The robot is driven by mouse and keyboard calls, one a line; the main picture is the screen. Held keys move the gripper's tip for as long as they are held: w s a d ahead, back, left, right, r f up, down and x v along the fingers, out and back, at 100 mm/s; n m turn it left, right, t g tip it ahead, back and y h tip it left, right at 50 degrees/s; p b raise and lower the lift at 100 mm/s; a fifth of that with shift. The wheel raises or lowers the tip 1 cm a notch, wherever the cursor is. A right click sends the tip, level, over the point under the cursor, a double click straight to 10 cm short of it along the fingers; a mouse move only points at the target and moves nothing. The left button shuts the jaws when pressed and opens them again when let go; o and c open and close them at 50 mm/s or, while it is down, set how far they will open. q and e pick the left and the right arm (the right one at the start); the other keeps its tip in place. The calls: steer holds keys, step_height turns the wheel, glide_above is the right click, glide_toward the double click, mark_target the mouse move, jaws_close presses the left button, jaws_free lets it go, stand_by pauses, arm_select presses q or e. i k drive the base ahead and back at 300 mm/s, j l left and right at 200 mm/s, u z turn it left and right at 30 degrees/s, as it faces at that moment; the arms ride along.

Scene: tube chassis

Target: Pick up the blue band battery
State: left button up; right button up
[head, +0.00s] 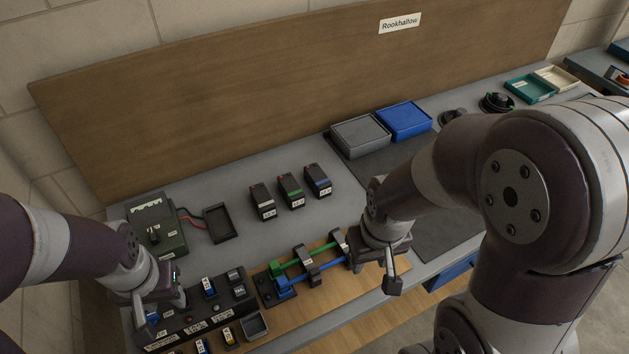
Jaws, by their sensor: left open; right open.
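The blue band battery (318,181) is a dark block standing on the grey bench, the rightmost of a row of three. Beside it stand a green band battery (291,191) and a pale band battery (263,202). My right gripper (376,274) is open and points down near the bench's front edge, to the right of and nearer than the blue band battery, apart from it. My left gripper (160,306) is open above the left end of the switch panel, far from the batteries.
A chassis with green and blue tubes (308,266) lies on a wooden board in front of the batteries. A green tester box (157,232) and a black tray (219,223) are at left. Grey (360,136) and blue (404,121) bins stand behind right. Bench around the batteries is clear.

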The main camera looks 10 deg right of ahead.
mark_target(317, 181)
steer(key=l+z, duration=0.15)
steer(key=l, duration=0.3)
steer(key=i+l+z, duration=0.15)
steer(key=l, duration=0.25)
steer(key=l+z, duration=0.15)
steer(key=l, duration=0.25)
steer(key=i+l+z, duration=0.1)
steer(key=l, duration=0.35)
